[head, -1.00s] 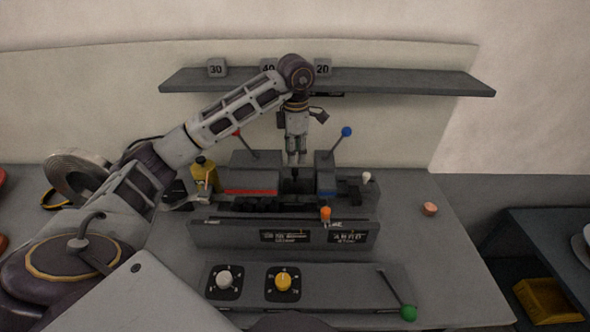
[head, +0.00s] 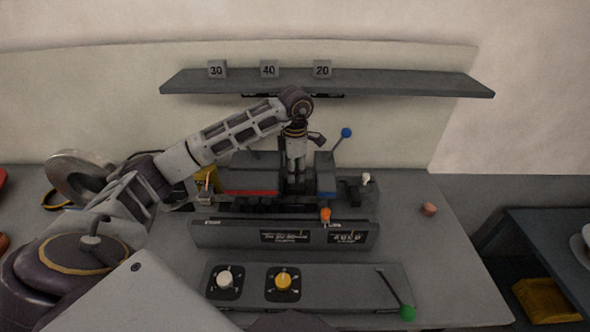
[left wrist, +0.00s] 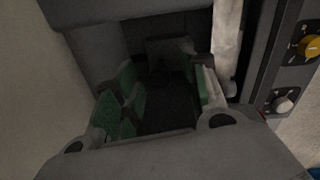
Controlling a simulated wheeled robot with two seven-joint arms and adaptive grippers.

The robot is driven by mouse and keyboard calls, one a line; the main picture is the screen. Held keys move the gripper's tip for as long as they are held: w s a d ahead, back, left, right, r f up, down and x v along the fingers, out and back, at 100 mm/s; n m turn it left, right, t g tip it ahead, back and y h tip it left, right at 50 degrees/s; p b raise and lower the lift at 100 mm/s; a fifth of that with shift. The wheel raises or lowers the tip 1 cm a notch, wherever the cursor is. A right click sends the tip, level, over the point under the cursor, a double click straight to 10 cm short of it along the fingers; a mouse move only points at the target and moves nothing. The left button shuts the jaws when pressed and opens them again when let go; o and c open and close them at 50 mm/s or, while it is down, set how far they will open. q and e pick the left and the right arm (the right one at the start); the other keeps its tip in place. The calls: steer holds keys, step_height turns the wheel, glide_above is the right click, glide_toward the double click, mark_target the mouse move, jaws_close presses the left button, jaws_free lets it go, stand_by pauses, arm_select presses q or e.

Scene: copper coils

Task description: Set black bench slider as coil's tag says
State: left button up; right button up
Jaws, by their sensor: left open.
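My left gripper (head: 296,184) points straight down into the gap between a red-striped block (head: 252,180) and a blue-striped block (head: 325,178) on the bench machine. In the left wrist view its two green-padded fingers (left wrist: 163,90) stand apart, with a dark part below and between them. I cannot tell whether they touch it, or whether it is the slider. Number plates 30 (head: 216,69), 40 (head: 269,69) and 20 (head: 322,68) stand on the shelf. A small copper-coloured piece (head: 428,209) lies on the bench at right. No readable coil tag shows. My right gripper is out of view.
A front panel (head: 215,233) with blurred labels and an orange knob (head: 325,214) stands before the machine. Nearer are a white dial (head: 224,279), a yellow dial (head: 283,281) and a green-knobbed lever (head: 407,313). A blue-knobbed lever (head: 346,132) rises beside the gripper.

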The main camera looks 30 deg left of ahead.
arm_select(q)
jaws_close()
